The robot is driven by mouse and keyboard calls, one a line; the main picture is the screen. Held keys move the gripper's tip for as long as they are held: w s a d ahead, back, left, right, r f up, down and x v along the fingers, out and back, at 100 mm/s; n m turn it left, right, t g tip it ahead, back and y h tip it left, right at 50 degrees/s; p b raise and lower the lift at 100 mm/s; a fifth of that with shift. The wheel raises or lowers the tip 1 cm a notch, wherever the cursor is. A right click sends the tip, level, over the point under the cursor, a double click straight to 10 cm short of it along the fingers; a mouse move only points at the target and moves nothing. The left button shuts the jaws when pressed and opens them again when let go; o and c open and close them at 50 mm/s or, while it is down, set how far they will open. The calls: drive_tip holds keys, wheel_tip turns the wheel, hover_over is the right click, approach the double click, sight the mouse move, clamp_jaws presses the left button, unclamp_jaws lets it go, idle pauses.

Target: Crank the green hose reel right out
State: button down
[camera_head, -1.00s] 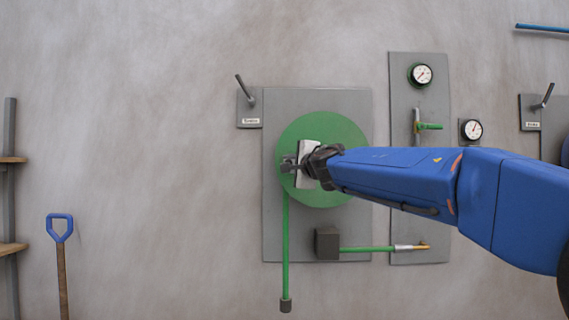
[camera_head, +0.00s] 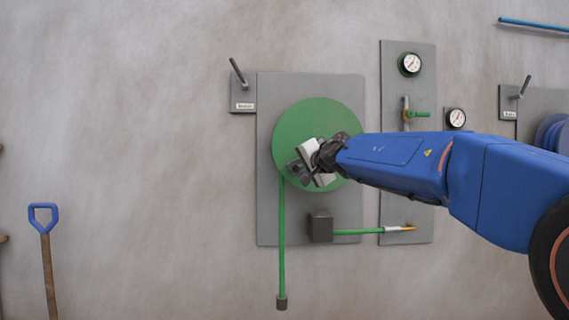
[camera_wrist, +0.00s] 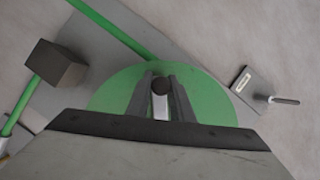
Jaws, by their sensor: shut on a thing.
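The green hose reel (camera_head: 310,117) is a round disc on a grey wall plate (camera_head: 347,89). Its green hose (camera_head: 281,232) hangs straight down from the left rim and has a dark end piece (camera_head: 281,303). My gripper (camera_head: 297,169) is over the lower left of the disc, tilted. In the head view my gripper and arm hide the crank and the disc's lower right.
A labelled lever (camera_head: 238,72) is at the plate's upper left. A dark box (camera_head: 320,227) with a green pipe is below the reel. A gauge panel (camera_head: 388,68) is to the right, behind my arm. A blue reel (camera_head: 551,134) is far right.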

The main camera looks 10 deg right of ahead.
drive_tip(key=shift+d+f+n, duration=0.65)
drive_tip(key=shift+f+n, duration=0.05)
drive_tip(key=shift+f, duration=0.05)
drive_tip(key=shift+h, duration=0.3)
drive_tip(key=c, duration=1.6)
unclamp_jaws()
drive_tip(key=shift+o, duration=0.2)
drive_tip(key=shift+s, duration=0.15)
drive_tip(key=v, duration=1.7)
drive_tip(key=shift+d+r, duration=0.2)
drive_tip(key=shift+r, duration=0.1)
